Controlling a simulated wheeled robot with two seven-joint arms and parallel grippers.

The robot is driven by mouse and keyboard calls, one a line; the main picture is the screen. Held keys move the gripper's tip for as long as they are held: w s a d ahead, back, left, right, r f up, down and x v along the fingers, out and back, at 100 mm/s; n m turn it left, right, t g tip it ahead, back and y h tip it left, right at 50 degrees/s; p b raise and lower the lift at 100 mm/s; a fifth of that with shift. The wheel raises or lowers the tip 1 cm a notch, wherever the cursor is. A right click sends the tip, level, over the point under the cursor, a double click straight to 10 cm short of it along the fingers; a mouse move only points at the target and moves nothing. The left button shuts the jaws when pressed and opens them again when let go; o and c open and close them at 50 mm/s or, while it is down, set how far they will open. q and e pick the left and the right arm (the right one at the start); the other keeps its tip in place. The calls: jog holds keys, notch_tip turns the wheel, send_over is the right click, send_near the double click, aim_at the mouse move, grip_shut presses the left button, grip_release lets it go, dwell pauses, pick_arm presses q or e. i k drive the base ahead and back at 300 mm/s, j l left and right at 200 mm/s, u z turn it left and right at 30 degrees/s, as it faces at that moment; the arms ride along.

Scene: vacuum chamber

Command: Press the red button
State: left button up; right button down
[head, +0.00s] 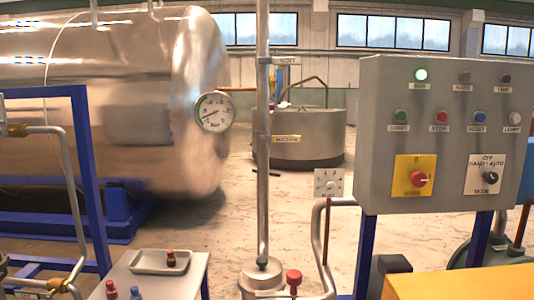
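The grey control panel (385,150) stands at the right in the head view. A small red button (440,117) sits in its middle row, with a label below that seems to read STOP. It lies between a green button (401,116) labelled START and a blue button (479,117) labelled RESET. A larger red knob (419,179) is on a yellow plate lower on the panel. Neither of my grippers is in view, and nothing touches or covers the panel's front.
A green lamp (421,74) is lit on the panel. A mode switch (490,178) is at lower right. A vertical pipe (263,200) and a red-handled valve (293,278) stand left of the panel. A yellow surface (465,283) lies below it. A tray (145,263) is at lower left.

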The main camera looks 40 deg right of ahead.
aim_at(442, 117)
jog(key=z, duration=2.3)
